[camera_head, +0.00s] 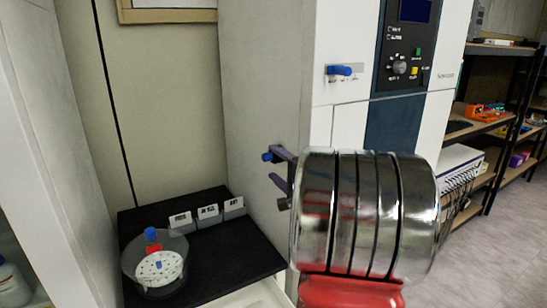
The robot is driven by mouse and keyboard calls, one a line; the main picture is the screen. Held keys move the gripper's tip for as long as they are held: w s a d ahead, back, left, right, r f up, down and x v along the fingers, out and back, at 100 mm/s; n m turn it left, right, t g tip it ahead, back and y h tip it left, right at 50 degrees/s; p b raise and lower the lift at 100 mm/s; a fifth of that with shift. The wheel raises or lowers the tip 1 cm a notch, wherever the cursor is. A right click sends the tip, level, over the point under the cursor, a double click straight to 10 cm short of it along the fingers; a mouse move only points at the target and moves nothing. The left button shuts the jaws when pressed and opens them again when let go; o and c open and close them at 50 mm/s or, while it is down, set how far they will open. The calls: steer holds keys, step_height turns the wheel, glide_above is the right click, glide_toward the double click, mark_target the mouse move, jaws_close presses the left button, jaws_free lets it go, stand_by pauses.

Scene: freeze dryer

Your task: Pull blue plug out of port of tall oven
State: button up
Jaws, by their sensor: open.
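The tall oven (325,120) is a white cabinet with a grey left side, a dark control panel and a blue screen. A blue plug-like part (344,70) lies sideways at a small fitting on its upper front. A smaller blue piece (267,157) shows beside the grey left side, close to my upper jaw. I cannot tell from this view whether they touch. My gripper (279,169) shows as dark grey jaws, open, left of my large shiny arm link. It is below and left of the front blue part. The arm link hides part of the gripper and the oven's lower front.
A black shelf (205,270) at lower left holds a round clear vessel (135,262) with a white disc and several small labelled blocks (208,214). Storage racks (483,127) stand at right. Grey floor (500,255) is clear at lower right.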

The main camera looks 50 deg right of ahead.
mark_target(268, 158)
steer(key=shift+x, duration=3.4)
steer(key=shift+c, duration=0.6)
jaws_close()
